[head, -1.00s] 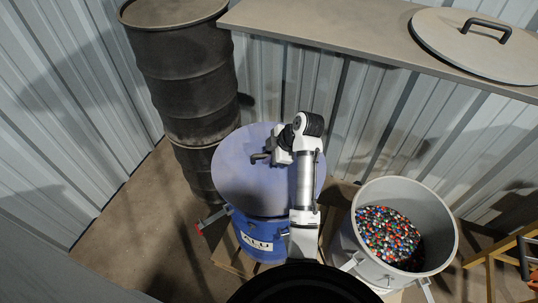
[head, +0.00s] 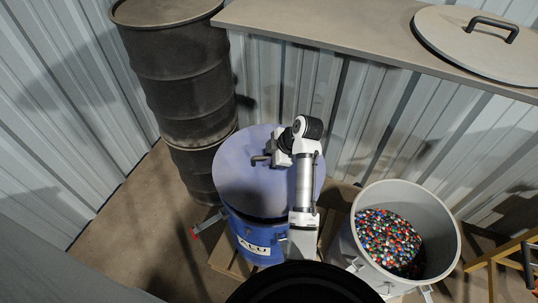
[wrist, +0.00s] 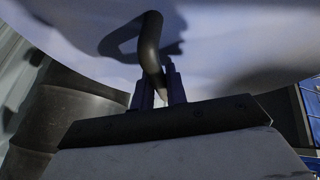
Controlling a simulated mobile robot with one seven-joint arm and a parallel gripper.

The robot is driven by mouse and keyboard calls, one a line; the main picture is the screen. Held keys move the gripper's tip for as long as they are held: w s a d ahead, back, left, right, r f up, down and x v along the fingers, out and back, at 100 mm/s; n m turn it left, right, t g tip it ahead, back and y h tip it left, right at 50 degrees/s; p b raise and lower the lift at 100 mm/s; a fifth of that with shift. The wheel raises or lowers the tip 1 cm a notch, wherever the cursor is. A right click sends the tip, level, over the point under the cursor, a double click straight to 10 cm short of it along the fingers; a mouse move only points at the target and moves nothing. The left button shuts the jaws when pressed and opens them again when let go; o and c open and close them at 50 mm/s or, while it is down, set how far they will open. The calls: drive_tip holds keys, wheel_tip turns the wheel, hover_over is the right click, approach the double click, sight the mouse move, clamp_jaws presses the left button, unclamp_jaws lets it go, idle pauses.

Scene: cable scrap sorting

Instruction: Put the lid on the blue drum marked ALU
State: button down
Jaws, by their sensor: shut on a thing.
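The pale blue round lid (head: 240,175) is in the head view, with a dark bar handle (head: 261,158) on top. My gripper (head: 270,157) is shut on this handle, which also shows between the fingers in the wrist view (wrist: 150,50). The blue drum (head: 238,232) with the white ALU label (head: 257,246) is under the lid. The lid hides most of its mouth. A dark strip shows between the lid's front edge and the drum, so the lid appears apart from the rim; the height of the gap is unclear. My arm hides part of the drum's right side.
A grey drum (head: 449,235) of coloured granules stands open at the right. Stacked dark drums (head: 185,85) stand at the back left. A shelf (head: 330,25) along the wall carries a grey lid (head: 465,60). Part of a yellow frame (head: 493,280) is at the lower right.

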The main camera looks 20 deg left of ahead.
sight(270, 170)
drive_tip(key=shift+f+b, duration=2.45)
drive_tip(key=shift+f, duration=1.1)
drive_tip(key=c, duration=1.4)
unclamp_jaws()
drive_tip(key=shift+c, duration=0.2)
drive_tip(key=shift+o, duration=0.6)
drive_tip(key=shift+f, duration=0.1)
drive_tip(key=shift+d, duration=0.1)
drive_tip(key=p+v, duration=0.1)
drive_tip(key=v, duration=1.1)
drive_tip(key=shift+p+v, duration=0.6)
drive_tip(key=shift+v, duration=0.35)
